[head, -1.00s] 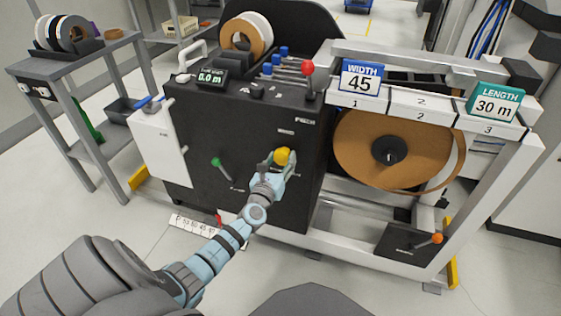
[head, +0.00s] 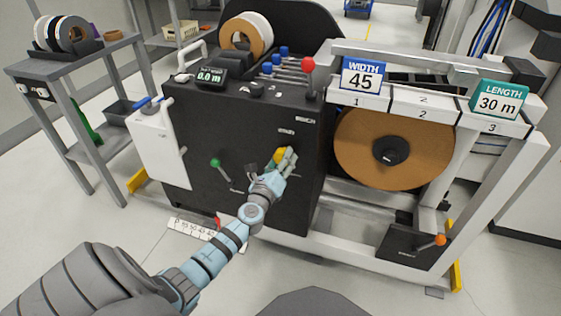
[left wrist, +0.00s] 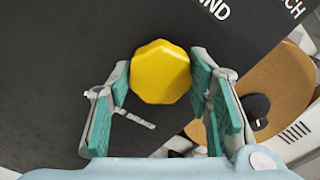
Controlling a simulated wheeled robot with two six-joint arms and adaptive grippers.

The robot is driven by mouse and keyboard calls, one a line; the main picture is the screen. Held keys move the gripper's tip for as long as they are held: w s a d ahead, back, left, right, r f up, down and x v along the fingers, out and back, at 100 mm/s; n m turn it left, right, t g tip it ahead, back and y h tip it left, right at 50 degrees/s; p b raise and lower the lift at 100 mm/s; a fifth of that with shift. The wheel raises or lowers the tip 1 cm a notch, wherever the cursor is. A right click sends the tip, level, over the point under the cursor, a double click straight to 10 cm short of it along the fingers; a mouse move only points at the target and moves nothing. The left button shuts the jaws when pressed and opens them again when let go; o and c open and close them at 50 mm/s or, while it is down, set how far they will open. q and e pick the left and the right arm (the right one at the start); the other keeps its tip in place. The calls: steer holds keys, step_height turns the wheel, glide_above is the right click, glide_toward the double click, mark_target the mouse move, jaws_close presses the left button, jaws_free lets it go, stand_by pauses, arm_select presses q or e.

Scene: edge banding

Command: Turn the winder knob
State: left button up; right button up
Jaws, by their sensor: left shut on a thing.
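The yellow winder knob (head: 279,156) sits on the front of the black machine (head: 195,115), right of its middle. My left gripper (head: 285,160) reaches it from below and in front, and its fingers partly cover it in the head view. In the left wrist view the faceted yellow knob (left wrist: 160,72) lies between the teal-padded fingers, near their tips. The left gripper is shut on it. My right gripper is in neither view.
A green-tipped lever (head: 215,162) stands left of the knob. A large brown roll (head: 375,150) hangs to the right, under the WIDTH 45 sign (head: 362,77). A red ball lever (head: 308,65) and an orange one (head: 440,240) stick out. A grey cart (head: 110,45) stands left.

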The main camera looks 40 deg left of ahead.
arm_select(q)
steer(key=o, duration=1.1)
steer(key=shift+o, duration=0.2)
steer(key=v, duration=1.2)
